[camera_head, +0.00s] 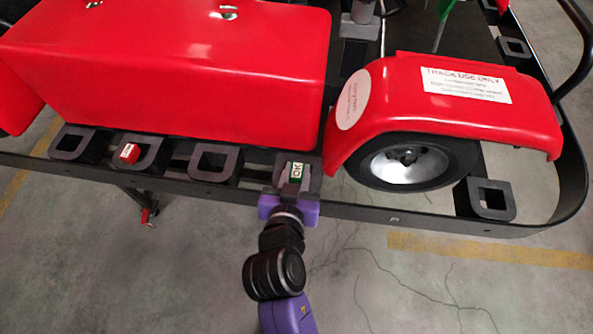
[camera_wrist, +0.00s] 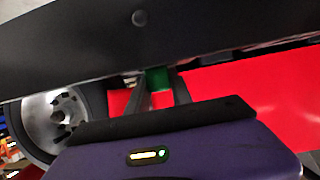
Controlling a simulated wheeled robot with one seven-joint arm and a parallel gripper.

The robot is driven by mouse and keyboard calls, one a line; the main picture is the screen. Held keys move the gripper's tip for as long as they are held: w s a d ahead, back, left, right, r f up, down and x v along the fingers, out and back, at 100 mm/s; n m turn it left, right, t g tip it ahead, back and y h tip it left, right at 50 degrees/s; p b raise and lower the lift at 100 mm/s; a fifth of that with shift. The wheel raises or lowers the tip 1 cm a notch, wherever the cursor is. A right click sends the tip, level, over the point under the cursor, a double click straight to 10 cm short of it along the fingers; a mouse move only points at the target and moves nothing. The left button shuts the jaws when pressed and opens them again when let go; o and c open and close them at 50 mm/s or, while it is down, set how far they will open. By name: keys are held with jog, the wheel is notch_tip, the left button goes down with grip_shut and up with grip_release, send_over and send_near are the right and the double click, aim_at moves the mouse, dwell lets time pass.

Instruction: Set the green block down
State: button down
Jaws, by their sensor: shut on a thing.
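The small green block (camera_head: 297,171), with a white label on its top, is between the fingers of my gripper (camera_head: 293,187). My gripper is shut on it. The block is at the dark square holder (camera_head: 316,177) on the kart's side rail, left of the front wheel. I cannot tell whether it touches the holder's floor. In the wrist view the green block (camera_wrist: 157,79) shows between the two fingers, partly hidden by the dark rail (camera_wrist: 90,55).
A red block (camera_head: 129,153) sits in another holder to the left. Holders on the rail at left (camera_head: 72,154), centre (camera_head: 213,171) and right (camera_head: 490,213) look empty. The red body (camera_head: 180,75) and red fender (camera_head: 440,110) stand close on both sides.

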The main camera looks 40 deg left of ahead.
jog(key=shift+f, duration=0.15)
jog(key=c, duration=1.1)
grip_release()
jog(key=shift+c, duration=0.2)
jog(key=shift+r, duration=0.3)
jog(key=b+v, duration=0.1)
jog(key=v, duration=1.1)
jog(key=shift+f, duration=0.15)
